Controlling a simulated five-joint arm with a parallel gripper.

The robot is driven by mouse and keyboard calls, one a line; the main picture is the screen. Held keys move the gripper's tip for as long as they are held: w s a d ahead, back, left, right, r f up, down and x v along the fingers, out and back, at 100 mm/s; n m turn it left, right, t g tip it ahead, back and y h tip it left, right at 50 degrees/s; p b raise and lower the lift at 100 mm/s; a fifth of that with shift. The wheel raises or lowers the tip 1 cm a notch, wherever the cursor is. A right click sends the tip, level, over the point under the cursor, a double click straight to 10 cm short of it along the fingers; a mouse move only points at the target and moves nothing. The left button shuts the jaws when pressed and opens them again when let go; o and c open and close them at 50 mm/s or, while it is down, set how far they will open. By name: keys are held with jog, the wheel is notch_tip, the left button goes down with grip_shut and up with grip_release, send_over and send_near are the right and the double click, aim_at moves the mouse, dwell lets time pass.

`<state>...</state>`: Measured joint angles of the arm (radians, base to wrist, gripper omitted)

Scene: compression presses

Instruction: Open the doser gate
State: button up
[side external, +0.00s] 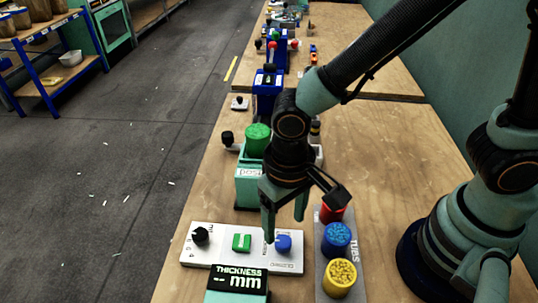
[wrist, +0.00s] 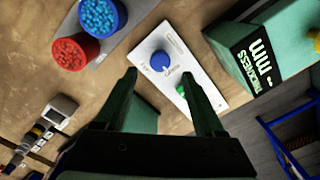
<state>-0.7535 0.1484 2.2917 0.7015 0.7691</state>
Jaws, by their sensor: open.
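A teal box with a green round top (side external: 257,138) and partly readable lettering stands behind the control panel and may be the doser. A black knob (side external: 228,138) sits on a pale piece at its left. I cannot tell which part is its gate, and my gripper hides some of its right side. My gripper (side external: 285,222) is open, pointing down in front of that box, above the panel's far edge. In the wrist view my gripper (wrist: 160,80) has its fingers apart and nothing between them.
A white panel (side external: 216,256) has a black knob, a green control and a blue knob (wrist: 160,61). Beside it are red, blue (side external: 337,240) and yellow tubs on a grey strip. A thickness gauge (side external: 238,283) stands at the front. A blue press (side external: 267,90) stands behind.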

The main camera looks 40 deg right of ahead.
aim_at(283, 240)
notch_tip(283, 240, up, 7)
jog(key=shift+f, duration=0.15)
dwell(0.4)
jog(key=w+d+r+t, duration=0.2)
jog(key=d+r, duration=0.3)
jog(key=d, duration=0.6)
jog(key=w+d+r+t, duration=0.3)
jog(key=d+r, duration=0.1)
jog(key=d, duration=0.6)
jog(key=shift+w+d+r+t, duration=0.25)
jog(key=shift+d+r+t, duration=0.05)
jog(key=shift+d+r, duration=0.05)
